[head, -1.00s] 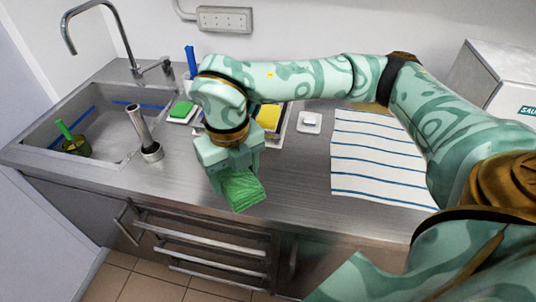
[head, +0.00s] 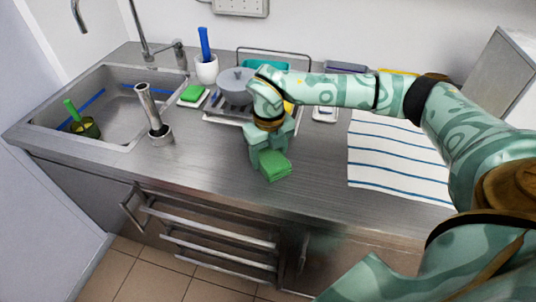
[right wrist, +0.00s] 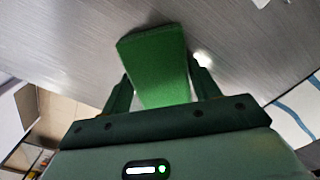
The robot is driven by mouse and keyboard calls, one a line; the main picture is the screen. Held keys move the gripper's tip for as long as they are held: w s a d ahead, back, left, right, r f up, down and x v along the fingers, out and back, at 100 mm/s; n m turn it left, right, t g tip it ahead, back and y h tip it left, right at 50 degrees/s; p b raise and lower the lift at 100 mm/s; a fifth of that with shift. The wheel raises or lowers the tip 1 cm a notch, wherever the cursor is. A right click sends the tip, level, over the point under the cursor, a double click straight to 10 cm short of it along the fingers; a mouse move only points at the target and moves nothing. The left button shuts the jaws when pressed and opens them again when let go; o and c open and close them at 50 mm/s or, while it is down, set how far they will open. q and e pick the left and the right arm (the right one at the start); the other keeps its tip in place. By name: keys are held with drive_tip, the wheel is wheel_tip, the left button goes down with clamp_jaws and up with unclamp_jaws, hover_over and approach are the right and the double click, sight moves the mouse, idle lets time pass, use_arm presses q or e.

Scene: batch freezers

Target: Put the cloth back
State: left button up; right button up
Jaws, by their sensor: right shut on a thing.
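My right gripper (head: 270,154) is shut on the green folded cloth (head: 276,168), over the front part of the steel counter (head: 215,165). In the right wrist view the cloth (right wrist: 160,62) sits between the two fingers of the gripper (right wrist: 160,85) and sticks out past them. Whether the cloth touches the counter is not clear. Below the counter's front edge is a rack of metal rails (head: 215,240); nothing hangs on it. My left gripper is not in view.
Behind are a green sponge (head: 192,93), a white pot with blue handle (head: 206,68) and a grey pot (head: 235,85). A striped towel (head: 395,155) lies right.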

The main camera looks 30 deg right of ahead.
sight(268, 155)
drive_tip(key=shift+r, duration=0.1)
drive_tip(key=o, duration=0.9)
drive_tip(key=shift+o, duration=0.2)
wheel_tip(268, 155, up, 12)
drive_tip(key=p, duration=0.3)
drive_tip(key=shift+a, duration=0.1)
